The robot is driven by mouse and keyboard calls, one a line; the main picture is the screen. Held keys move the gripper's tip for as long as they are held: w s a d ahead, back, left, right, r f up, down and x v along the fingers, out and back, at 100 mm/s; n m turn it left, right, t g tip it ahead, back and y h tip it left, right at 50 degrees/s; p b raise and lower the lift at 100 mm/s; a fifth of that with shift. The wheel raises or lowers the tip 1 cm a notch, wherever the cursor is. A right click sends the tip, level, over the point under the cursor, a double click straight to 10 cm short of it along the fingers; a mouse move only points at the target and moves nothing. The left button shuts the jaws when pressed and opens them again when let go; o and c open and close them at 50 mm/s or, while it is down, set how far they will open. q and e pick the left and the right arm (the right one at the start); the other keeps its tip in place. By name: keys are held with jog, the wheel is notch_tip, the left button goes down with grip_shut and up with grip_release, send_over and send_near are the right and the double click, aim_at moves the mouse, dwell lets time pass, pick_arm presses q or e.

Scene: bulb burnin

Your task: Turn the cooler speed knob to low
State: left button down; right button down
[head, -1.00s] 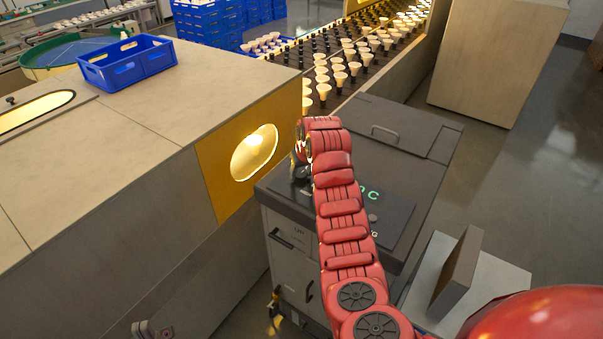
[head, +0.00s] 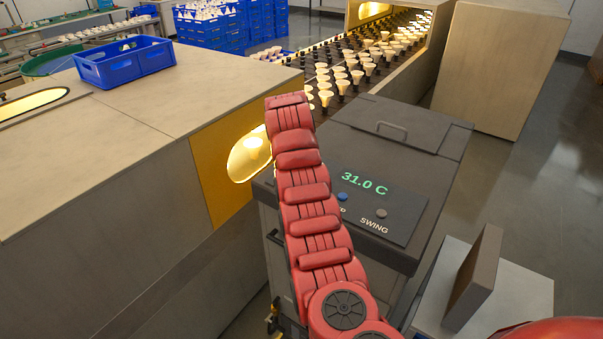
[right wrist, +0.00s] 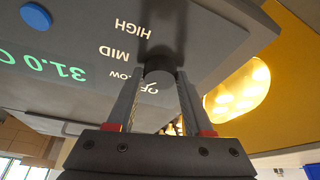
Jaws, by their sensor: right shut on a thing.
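The cooler (head: 345,143) has a dark top panel with a green "31.0 C" display (head: 364,184). In the right wrist view the dark round speed knob (right wrist: 160,66) sits by the labels HIGH, MID, LOW and a partly covered OFF. My right gripper (right wrist: 159,84) is shut on the knob, one finger on each side. I cannot tell which label the knob points to. In the head view my red right arm hides the knob and the gripper. My left gripper is not in view.
A blue button (head: 342,196) and a grey SWING button (head: 381,213) are on the panel. A wooden cabinet with a lit yellow opening (head: 249,157) stands close on the left. A blue crate (head: 124,63) rests on it. Rows of bulbs (head: 355,62) stand behind.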

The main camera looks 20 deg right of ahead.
jog(key=shift+m, duration=0.6)
jog(key=shift+c, duration=1.4)
grip_release()
jog(key=shift+r+b, duration=0.1)
jog(key=shift+b, duration=0.25)
jog(key=shift+a+r, duration=0.1)
jog(key=shift+r, duration=0.2)
jog(key=v, duration=1.6)
jog(key=shift+a+r, duration=0.35)
